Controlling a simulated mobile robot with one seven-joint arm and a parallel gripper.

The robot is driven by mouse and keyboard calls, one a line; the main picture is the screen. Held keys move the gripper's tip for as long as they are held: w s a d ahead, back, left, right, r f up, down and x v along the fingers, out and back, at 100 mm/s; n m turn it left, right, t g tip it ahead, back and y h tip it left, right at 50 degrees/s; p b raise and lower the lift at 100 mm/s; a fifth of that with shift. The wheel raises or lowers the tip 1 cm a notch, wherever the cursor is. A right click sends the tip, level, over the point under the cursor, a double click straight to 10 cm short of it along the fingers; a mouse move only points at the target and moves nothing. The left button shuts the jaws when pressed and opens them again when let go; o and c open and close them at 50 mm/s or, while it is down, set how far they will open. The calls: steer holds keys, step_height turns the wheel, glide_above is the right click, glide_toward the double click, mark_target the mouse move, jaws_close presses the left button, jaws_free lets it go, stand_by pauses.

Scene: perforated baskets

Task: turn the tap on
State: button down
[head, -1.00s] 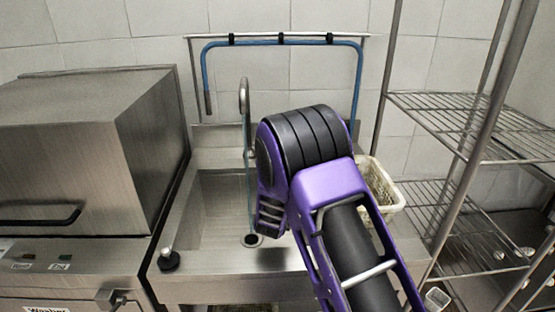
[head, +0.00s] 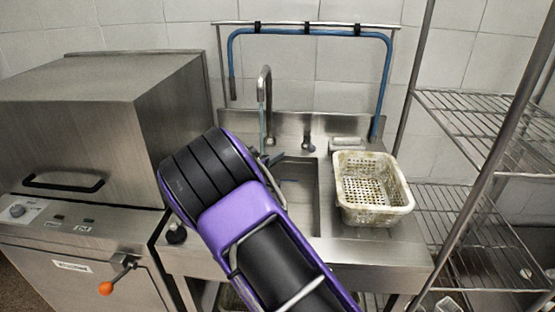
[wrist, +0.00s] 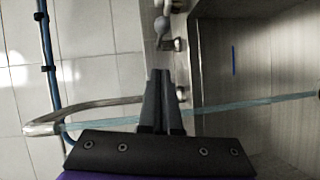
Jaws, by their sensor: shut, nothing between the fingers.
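The tap's curved metal spout (head: 264,85) rises at the back of the sink (head: 300,190). A pale stream (head: 262,128) falls from it; in the wrist view the stream (wrist: 230,104) runs from the spout (wrist: 85,113) across into the sink basin. A grey knob-like fitting (head: 308,143) stands on the back ledge right of the spout; a similar fitting (wrist: 163,27) shows in the wrist view, beyond the fingertips. My gripper (wrist: 160,75) is shut and empty, with its fingers near the sink's back ledge. In the head view my arm partly hides the sink and gripper.
A white perforated basket (head: 375,212) sits on the counter right of the basin. A steel washer (head: 100,120) stands left. A wire shelf rack (head: 470,115) stands right. A blue hose (head: 310,34) hangs from a rail behind the tap.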

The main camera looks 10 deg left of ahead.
glide_toward(310, 141)
steer(key=a, duration=0.3)
steer(key=d, duration=0.1)
steer(key=w+d+b, duration=0.1)
steer(key=w+d+f, duration=0.1)
steer(key=d, duration=0.1)
steer(key=shift+d+b, duration=0.1)
steer(key=shift+b, duration=0.2)
steer(key=shift+r, duration=0.1)
steer(key=d+p, duration=0.4)
steer(key=d, duration=0.2)
steer(key=shift+w+d+p, duration=0.15)
steer(key=shift+d+p, duration=0.15)
steer(key=shift+w+d, duration=0.1)
steer(key=shift+d, duration=0.05)
